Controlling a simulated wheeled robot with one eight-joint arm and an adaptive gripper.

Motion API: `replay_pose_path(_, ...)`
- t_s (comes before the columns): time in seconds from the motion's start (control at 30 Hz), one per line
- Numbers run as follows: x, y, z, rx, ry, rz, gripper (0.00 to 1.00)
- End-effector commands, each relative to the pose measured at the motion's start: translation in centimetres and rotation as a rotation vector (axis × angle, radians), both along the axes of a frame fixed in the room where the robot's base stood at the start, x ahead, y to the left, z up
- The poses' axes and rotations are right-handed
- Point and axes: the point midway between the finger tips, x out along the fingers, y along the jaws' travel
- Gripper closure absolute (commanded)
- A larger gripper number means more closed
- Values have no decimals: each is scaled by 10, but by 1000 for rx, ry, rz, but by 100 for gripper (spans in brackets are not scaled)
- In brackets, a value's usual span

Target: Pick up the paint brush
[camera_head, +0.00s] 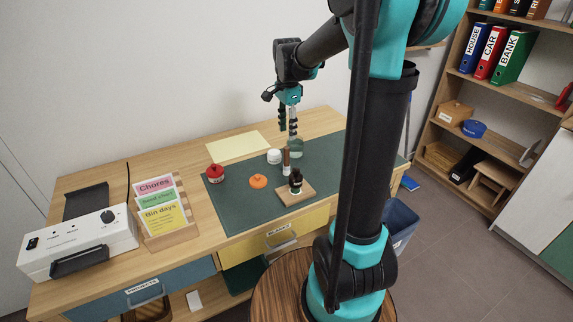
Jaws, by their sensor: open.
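A slim item with a brown upper part and a pale lower part, which looks like the paint brush (287,158), is on the dark green mat (240,201). It is too small to tell whether it stands or lies. My gripper (288,134) points down above the back part of the mat, just behind and above this item in the picture. Its jaws are open, and I see nothing held between them. A pale greenish, glassy-looking thing (296,148) shows right below the fingers; I cannot tell whether they touch it.
On the mat are a white jar (274,156), a red pot (215,173), an orange lid (258,181) and a dark bottle (296,182) on a small wooden board (303,195). A card rack (172,234) and a white device (78,243) stand left. Shelves are at right.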

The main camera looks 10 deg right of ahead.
Motion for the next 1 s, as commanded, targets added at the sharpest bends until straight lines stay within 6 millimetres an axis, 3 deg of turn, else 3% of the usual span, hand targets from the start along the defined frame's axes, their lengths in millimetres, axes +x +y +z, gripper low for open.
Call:
replay_pose_path(0.3,1,0,-57,0,-1,1,56)
replay_pose_path(0.63,2,0,-81,0,-1,1,56)
replay_pose_path(1.0,8,1,-123,0,-1,1,56)
